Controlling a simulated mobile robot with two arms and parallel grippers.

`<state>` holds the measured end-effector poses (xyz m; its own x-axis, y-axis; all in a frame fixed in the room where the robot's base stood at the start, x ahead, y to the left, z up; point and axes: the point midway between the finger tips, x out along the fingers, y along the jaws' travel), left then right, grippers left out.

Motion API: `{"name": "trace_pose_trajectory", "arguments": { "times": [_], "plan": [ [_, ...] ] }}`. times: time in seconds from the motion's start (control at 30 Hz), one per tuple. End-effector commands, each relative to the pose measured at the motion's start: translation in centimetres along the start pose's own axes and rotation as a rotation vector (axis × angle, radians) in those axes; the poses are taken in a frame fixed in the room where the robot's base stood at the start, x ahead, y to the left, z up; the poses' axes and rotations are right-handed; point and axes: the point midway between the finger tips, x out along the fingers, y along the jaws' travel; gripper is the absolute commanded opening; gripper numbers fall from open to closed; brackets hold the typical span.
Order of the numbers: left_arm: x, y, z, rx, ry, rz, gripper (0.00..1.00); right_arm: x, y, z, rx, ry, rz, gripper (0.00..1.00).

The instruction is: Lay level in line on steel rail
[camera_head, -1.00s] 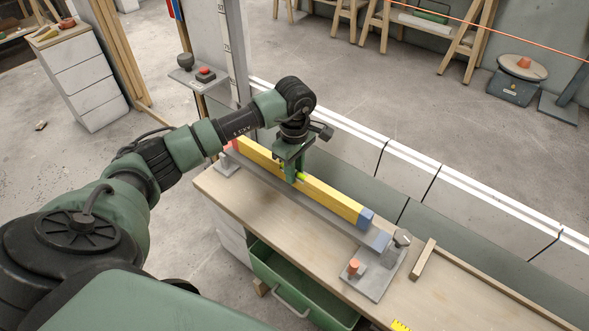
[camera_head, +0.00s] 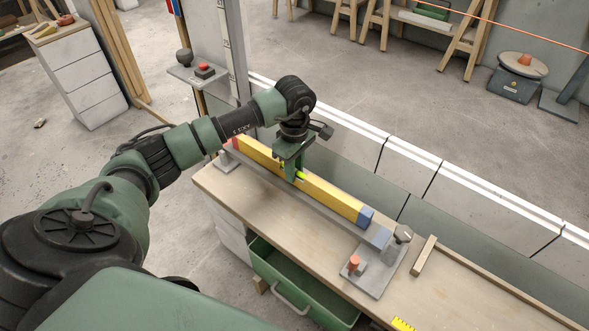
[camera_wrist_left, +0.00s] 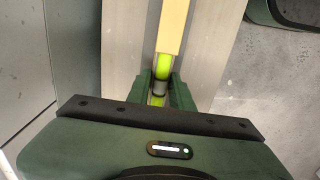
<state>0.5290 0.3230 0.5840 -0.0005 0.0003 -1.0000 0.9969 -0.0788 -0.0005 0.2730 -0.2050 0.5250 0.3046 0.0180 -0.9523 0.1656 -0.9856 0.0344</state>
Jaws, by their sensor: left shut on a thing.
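The yellow level (camera_head: 325,192) has a blue end cap (camera_head: 365,216) at its near right end and a red one (camera_head: 236,143) at its far left end. My left gripper (camera_head: 292,174) is shut on its middle, beside a bright green vial, pointing down. The level runs lengthwise along the grey steel rail (camera_head: 382,237), over it or on it; I cannot tell whether it touches. In the left wrist view, the level (camera_wrist_left: 173,28) extends ahead from between the fingers (camera_wrist_left: 160,90), the green vial at the grip. My right gripper is not in view.
The rail lies on a wooden bench (camera_head: 440,285). A grey plate with an orange knob (camera_head: 354,262) and a dark-topped post (camera_head: 403,234) stands at its near end. A wooden strip (camera_head: 423,257) lies to the right. A green drawer (camera_head: 290,290) is open below. A low white-topped wall (camera_head: 410,152) runs behind.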

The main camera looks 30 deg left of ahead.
Motion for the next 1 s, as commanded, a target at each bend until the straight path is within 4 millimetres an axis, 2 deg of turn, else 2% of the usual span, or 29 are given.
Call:
{"name": "trace_pose_trajectory", "arguments": {
  "times": [0.4, 0.43, 0.5, 0.53, 0.83, 1.0],
  "plan": [
    [0.3, 0.1, 0.0, 0.0, 0.0, 0.002, 0.0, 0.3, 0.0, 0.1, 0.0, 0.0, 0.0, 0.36],
    [0.3, 0.1, 0.0, 0.0, 0.0, 0.002, 0.24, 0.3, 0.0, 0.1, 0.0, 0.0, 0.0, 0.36],
    [0.3, 0.1, 0.0, 0.0, 0.0, 0.002, 0.44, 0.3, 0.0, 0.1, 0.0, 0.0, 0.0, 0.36],
    [0.3, 0.1, 0.0, 0.0, 0.0, 0.002, 0.47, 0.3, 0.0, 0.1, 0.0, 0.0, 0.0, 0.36],
    [0.3, 0.0, 0.0, 0.0, 0.0, -0.001, 0.47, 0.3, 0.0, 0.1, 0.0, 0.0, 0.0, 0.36],
    [-1.4, 0.1, -0.1, -0.001, 0.001, 0.001, 0.47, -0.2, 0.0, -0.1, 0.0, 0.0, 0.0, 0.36]
  ]
}}
